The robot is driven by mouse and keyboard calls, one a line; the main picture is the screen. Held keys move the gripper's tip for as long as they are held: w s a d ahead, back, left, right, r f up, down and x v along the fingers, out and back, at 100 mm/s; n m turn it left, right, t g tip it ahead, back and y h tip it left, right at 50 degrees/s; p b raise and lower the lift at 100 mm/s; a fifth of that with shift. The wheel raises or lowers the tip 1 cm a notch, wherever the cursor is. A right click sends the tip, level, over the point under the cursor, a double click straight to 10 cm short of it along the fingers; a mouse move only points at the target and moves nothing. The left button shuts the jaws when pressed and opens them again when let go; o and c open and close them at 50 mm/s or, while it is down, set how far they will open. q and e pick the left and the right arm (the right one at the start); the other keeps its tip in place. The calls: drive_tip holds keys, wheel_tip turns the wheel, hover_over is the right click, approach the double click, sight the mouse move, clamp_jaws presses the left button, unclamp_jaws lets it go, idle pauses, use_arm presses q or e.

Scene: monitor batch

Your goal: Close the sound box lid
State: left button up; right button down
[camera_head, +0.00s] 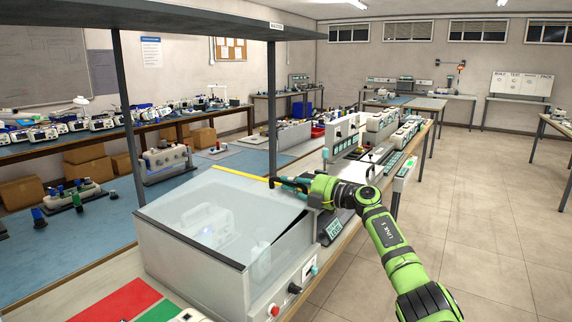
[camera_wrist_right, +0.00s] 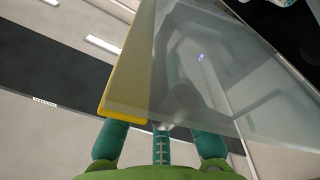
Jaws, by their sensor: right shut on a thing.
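The sound box (camera_head: 190,265) is a grey case on the bench, with a clear lid (camera_head: 240,200) that has a yellow strip along its far edge. The lid looks tilted, its yellow edge apart from the case rim; how far it stands open is hard to tell. My right gripper (camera_head: 276,183) is shut on the lid at the right end of the yellow strip. In the right wrist view the lid (camera_wrist_right: 200,75) reaches between the teal fingers (camera_wrist_right: 160,132) at its yellow corner. A pale device (camera_head: 208,231) shows dimly inside the box. My left gripper is not in view.
A dark overhead shelf (camera_head: 200,17) and its posts (camera_head: 271,110) stand close to the lid. A red and green mat (camera_head: 118,300) lies in front of the box. Several instruments (camera_head: 372,135) fill the bench behind. The floor at right is clear.

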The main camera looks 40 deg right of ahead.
sight(295, 195)
drive_tip(key=shift+w+d+f+m, duration=0.15)
drive_tip(key=shift+f+m, duration=0.25)
drive_tip(key=shift+f, duration=0.6)
drive_tip(key=shift+d+f+m, duration=0.15)
drive_tip(key=shift+f+m, duration=0.25)
drive_tip(key=shift+f, duration=0.55)
drive_tip(key=c, duration=1.5)
unclamp_jaws()
drive_tip(key=shift+r, duration=0.1)
drive_tip(key=shift+s+d, duration=0.2)
drive_tip(key=shift+s, duration=0.1)
drive_tip(key=v, duration=1.1)
drive_tip(key=shift+s+a+r, duration=0.1)
drive_tip(key=shift+s, duration=0.15)
